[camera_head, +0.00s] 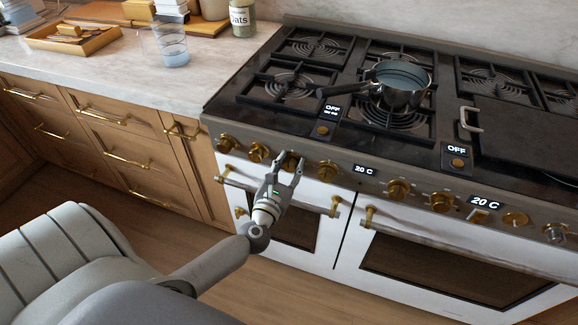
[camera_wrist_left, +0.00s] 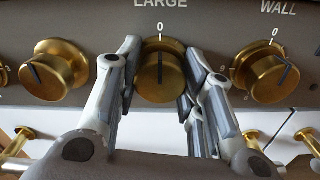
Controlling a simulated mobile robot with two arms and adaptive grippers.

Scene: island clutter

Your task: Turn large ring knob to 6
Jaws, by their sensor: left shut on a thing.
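The large ring knob (camera_wrist_left: 160,78) is brass and sits under the label "LARGE" in the left wrist view. Its dark pointer line stands upright at the 0 mark. My left gripper (camera_wrist_left: 158,85) has one finger on each side of this knob and is shut on it. In the head view, my left gripper (camera_head: 284,165) reaches up to the stove's front panel and partly covers the large ring knob (camera_head: 291,160). The 6 mark is not visible. My right gripper is not in view.
Another brass knob (camera_wrist_left: 55,70) sits close on the left, and the "WALL" knob (camera_wrist_left: 268,72) close on the right. Oven handles (camera_head: 285,195) run below the panel. A pan (camera_head: 398,85) stands on a burner. A glass (camera_head: 171,45) stands on the counter.

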